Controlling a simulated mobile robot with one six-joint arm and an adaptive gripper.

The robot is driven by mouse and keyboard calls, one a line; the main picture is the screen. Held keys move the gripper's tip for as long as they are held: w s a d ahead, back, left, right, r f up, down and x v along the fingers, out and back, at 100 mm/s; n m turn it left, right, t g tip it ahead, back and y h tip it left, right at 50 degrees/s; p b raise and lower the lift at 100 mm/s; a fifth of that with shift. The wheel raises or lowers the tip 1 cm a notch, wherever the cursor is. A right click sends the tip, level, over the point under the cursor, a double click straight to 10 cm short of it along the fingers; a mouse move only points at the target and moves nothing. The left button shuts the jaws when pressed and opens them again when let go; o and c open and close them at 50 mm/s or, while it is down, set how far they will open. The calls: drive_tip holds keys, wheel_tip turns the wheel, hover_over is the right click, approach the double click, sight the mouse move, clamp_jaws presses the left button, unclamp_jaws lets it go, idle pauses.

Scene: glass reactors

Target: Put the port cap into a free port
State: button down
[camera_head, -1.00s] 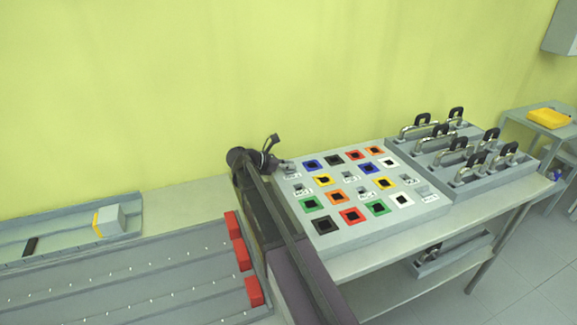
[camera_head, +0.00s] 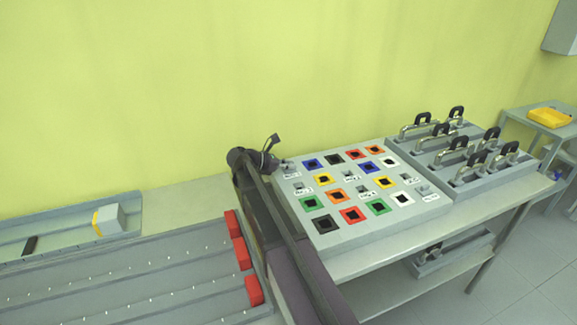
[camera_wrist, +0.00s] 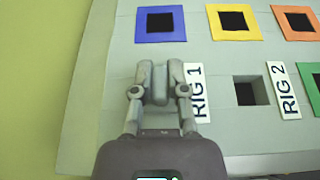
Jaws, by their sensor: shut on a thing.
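My gripper (camera_wrist: 159,88) is shut on a grey piece, likely the port cap (camera_wrist: 159,85), which shows between the fingers in the wrist view. The fingers are over the panel, just left of the RIG 1 label, and hide what lies beneath. I cannot tell whether the cap is in a port or above it. The port beside the RIG 2 label (camera_wrist: 247,92) is a dark open square hole. In the head view my gripper (camera_head: 282,164) is at the back left corner of the panel (camera_head: 340,240).
Blue (camera_wrist: 160,24) and yellow (camera_wrist: 235,22) framed square ports lie beyond the gripper. Racks with several metal handles (camera_head: 480,190) stand to the panel's right. Red blocks (camera_head: 238,254) and a grey tray (camera_head: 120,275) are at the left. A yellow-green wall (camera_head: 280,80) is close behind.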

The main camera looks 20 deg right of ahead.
idle(0.4)
drive_tip(key=c, duration=0.6)
unclamp_jaws()
drive_tip(key=shift+f, duration=0.1)
wheel_tip(320, 180, up, 8)
drive_tip(key=p, duration=0.8)
